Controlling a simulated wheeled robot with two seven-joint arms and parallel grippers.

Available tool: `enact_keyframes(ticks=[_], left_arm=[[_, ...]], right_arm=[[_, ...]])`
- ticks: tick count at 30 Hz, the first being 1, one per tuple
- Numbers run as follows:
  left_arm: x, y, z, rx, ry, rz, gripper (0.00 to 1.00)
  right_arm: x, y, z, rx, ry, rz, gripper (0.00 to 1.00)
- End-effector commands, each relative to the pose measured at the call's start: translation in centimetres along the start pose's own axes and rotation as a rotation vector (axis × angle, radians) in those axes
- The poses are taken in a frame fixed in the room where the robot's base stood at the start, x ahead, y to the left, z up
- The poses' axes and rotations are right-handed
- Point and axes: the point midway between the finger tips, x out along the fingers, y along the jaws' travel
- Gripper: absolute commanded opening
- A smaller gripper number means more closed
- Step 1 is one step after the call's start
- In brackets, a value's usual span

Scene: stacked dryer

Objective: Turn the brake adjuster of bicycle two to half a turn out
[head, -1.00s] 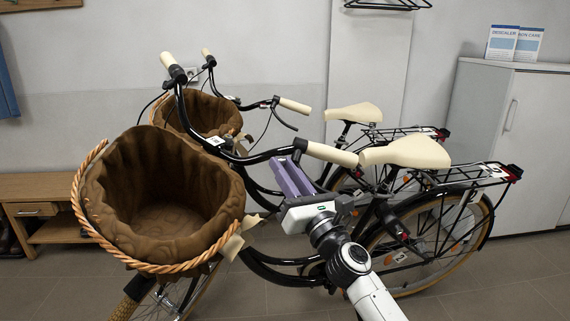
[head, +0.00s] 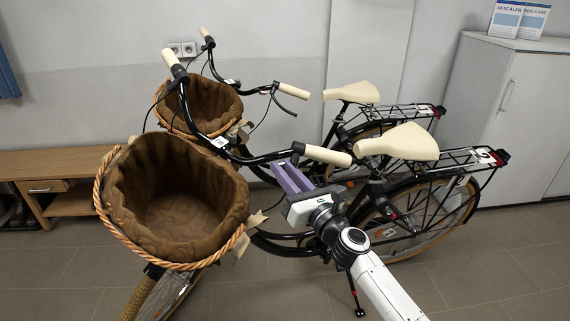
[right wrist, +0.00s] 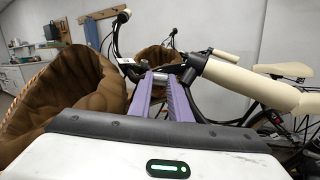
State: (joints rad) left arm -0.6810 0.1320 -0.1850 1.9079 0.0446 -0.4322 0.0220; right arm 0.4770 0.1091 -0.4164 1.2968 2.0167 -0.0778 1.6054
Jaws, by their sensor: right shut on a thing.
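Bicycle two (head: 407,142) is the nearer bicycle, with a cream saddle, cream grips and a lined wicker basket; a tag that looks like a 2 is on its rear rack. My right gripper (head: 283,167), with purple fingers, comes up from below to its handlebar beside the cream grip (head: 328,156). In the right wrist view the gripper (right wrist: 159,84) is shut on a small grey metal piece (right wrist: 160,76) by the handlebar, at the place of the brake adjuster. The fingers hide part of it, and its turn cannot be read. My left gripper is not in view.
The large basket (head: 112,202) of bicycle two stands left of my right arm. A second bicycle (head: 351,92) is close behind. A wooden bench (head: 75,161) is at the left and a grey cabinet (head: 510,110) at the right. Floor is clear at the front right.

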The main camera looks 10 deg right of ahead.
Motion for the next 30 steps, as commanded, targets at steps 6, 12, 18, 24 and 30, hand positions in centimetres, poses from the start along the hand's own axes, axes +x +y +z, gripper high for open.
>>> enact_keyframes(ticks=[6, 12, 18, 24, 30], left_arm=[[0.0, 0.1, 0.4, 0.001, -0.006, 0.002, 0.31], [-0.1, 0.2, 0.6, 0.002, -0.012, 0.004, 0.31], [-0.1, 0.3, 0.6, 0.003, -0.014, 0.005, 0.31], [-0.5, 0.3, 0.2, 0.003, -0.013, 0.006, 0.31], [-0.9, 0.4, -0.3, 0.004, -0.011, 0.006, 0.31]], right_arm=[[0.0, 0.0, 0.1, 0.002, -0.003, 0.001, 0.00], [0.0, 0.1, 0.0, 0.001, -0.002, 0.001, 0.36], [0.0, 0.0, 0.0, 0.001, -0.001, 0.001, 0.36], [-1.9, 0.0, 0.0, -0.001, 0.001, 0.000, 0.36], [-6.0, 0.0, -0.1, 0.001, 0.001, 0.001, 0.36]])
